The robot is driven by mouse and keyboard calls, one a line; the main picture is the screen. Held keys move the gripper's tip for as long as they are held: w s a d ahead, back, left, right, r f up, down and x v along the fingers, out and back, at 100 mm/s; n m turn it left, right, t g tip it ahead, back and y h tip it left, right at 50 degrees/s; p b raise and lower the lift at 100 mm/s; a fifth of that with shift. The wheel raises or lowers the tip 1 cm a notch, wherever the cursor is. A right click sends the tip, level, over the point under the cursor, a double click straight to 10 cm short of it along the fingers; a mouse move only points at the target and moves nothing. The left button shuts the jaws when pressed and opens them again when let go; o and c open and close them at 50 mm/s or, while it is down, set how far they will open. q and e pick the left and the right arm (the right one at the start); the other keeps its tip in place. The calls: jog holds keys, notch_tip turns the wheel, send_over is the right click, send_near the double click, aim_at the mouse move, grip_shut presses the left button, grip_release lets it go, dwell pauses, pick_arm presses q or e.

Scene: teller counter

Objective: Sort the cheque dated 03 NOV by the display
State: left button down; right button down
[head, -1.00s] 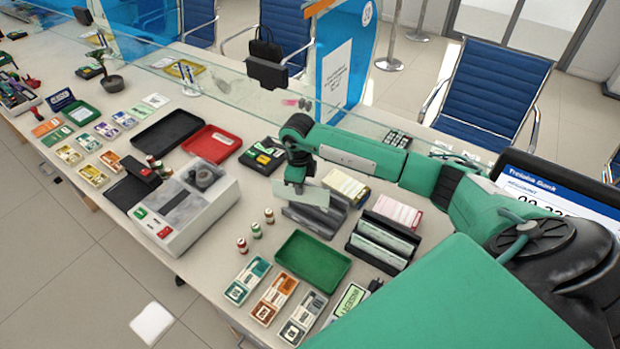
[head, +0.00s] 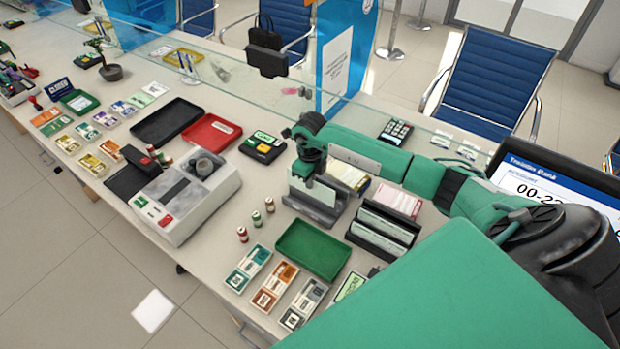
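A pale greenish cheque (head: 301,187) stands roughly upright under my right gripper (head: 313,174), whose fingers point down and appear closed on its top edge. Its lower part is at the grey slotted holder (head: 318,211); I cannot tell how deep it sits. The cheque's date is too small to read. A second dark holder (head: 383,232) to the right has pale slips or labels in its slots. My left gripper is out of view.
A green tray (head: 313,249) lies in front of the holders, with small bottles (head: 256,218) to its left. A grey-white machine (head: 187,195) stands further left. Paper stacks (head: 398,200) lie behind the holders. A glass screen (head: 250,80) runs along the back.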

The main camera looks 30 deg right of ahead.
jog(key=shift+f+b, duration=0.6)
jog(key=shift+f, duration=0.6)
jog(key=shift+f+b, duration=0.85)
jog(key=shift+f, duration=0.1)
jog(key=c, duration=1.6)
grip_release()
jog(key=shift+r, duration=0.1)
jog(key=shift+r+p, duration=1.95)
jog(key=shift+r, duration=1.45)
